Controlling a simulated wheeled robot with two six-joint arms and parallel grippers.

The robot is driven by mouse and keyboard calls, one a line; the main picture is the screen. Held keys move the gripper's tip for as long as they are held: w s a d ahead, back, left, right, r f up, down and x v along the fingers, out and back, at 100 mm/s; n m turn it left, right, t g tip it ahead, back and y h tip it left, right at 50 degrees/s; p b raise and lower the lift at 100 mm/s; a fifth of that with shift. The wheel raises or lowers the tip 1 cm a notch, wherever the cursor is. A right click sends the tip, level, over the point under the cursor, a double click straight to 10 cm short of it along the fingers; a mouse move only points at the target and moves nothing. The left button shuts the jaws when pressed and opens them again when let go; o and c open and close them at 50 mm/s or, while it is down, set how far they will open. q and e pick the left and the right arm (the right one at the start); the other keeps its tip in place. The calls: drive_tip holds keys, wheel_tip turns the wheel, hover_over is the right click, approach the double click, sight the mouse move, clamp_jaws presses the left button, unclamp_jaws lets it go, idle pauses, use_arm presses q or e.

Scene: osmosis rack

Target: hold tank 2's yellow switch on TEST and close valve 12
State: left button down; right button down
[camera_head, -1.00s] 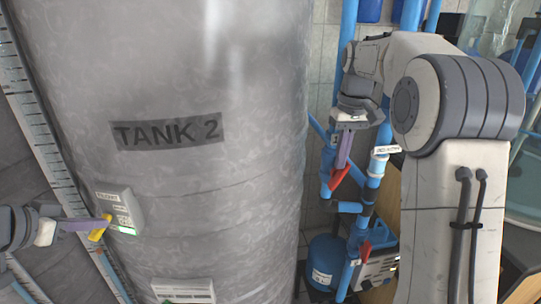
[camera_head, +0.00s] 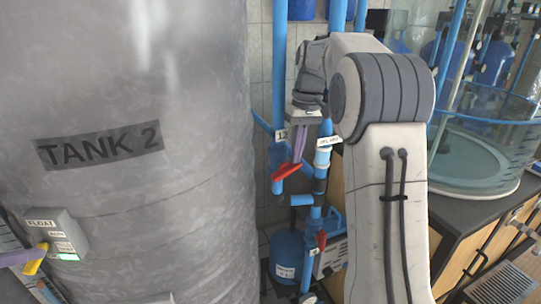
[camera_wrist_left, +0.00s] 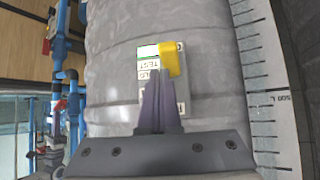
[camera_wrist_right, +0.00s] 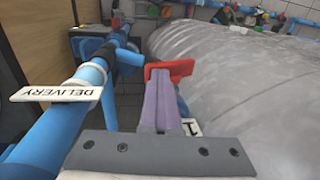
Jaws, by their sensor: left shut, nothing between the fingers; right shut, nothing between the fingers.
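Tank 2 (camera_head: 150,215) is the large grey cylinder at left. Its switch box (camera_head: 72,226) has a yellow switch (camera_head: 36,261) at the lower end, beside the TEST label (camera_wrist_left: 147,64) and a lit green lamp (camera_wrist_left: 148,50). My left gripper (camera_head: 24,257) is shut and empty, its fingertips against or very near the yellow lever (camera_wrist_left: 170,58). Valve 12's red handle (camera_head: 286,172) lies aslant across its blue pipe. My right gripper (camera_head: 298,160) is shut and empty, fingertips at the handle (camera_wrist_right: 180,69); contact is unclear.
A DELIVERY label (camera_wrist_right: 62,92) hangs on the neighbouring blue pipe. Another red handle (camera_head: 321,240) is lower down, near a blue vessel (camera_head: 287,255). A clear round tank (camera_head: 475,150) stands on a dark counter at right.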

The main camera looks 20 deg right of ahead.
sight(293, 172)
drive_tip(key=shift+r, duration=0.1)
idle(0.3)
wheel_tip(293, 172, up, 9)
drive_tip(key=c, duration=0.9)
unclamp_jaws()
drive_tip(key=shift+s+r, duration=0.15)
drive_tip(key=shift+r, duration=0.35)
drive_tip(key=shift+o, duration=0.2)
drive_tip(key=s+d+r+m+t+y, duration=0.15)
drive_tip(key=s+d+t+y, duration=0.25)
drive_tip(key=s+t+y, duration=0.4)
wheel_tip(293, 172, down, 14)
drive_tip(key=m+t, duration=0.3)
drive_tip(key=m, duration=0.2)
drive_tip(key=shift+y, duration=0.3)
drive_tip(key=x, duration=1.1)
drive_tip(key=shift+w+d, duration=0.3)
drive_tip(key=shift+w, duration=0.05)
